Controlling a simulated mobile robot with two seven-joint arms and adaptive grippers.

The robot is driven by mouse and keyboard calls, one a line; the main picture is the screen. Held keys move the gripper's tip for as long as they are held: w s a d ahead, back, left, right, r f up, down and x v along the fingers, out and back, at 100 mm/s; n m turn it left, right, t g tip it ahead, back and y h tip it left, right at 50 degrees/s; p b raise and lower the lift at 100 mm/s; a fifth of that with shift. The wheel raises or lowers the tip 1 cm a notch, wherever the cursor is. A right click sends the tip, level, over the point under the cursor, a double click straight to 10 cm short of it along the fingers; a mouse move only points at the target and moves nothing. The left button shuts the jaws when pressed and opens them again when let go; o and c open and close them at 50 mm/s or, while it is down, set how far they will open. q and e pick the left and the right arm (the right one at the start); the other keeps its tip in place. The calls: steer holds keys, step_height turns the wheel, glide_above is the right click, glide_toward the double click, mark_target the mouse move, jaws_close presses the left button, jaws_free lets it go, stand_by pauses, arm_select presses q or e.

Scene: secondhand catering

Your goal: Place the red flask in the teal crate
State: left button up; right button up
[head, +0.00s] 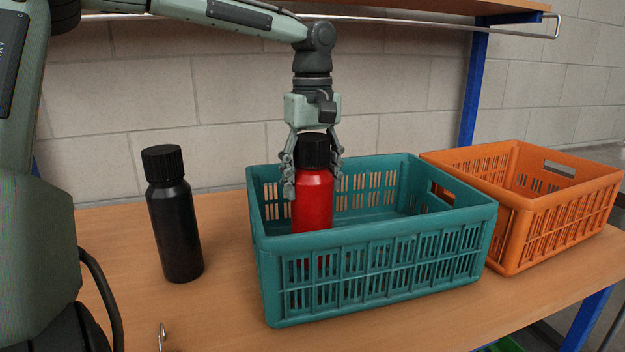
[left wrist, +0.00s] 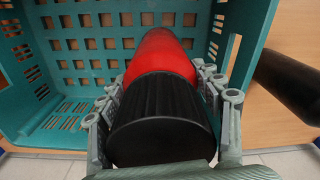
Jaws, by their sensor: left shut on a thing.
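The red flask (head: 312,203) with a black ribbed cap is upright inside the teal crate (head: 375,268), in its left part. Its lower part shows red through the slots of the crate's front wall. My left gripper (head: 311,180) is shut on the red flask near its cap, from above. In the left wrist view the flask (left wrist: 160,58) lies between the fingers (left wrist: 160,105), with the slotted crate floor (left wrist: 85,45) beyond it. Whether the flask's base touches the crate floor is hidden. My right gripper is not in view.
A black flask (head: 175,222) stands on the wooden table (head: 225,300) left of the teal crate. An orange crate (head: 565,212) stands right beside the teal crate and looks empty. A metal rail (head: 420,22) and a blue post (head: 472,90) are behind.

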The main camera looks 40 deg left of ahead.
arm_select(q)
steer(key=o, duration=1.9)
step_height(320, 180, up, 12)
steer(key=shift+r, duration=0.1)
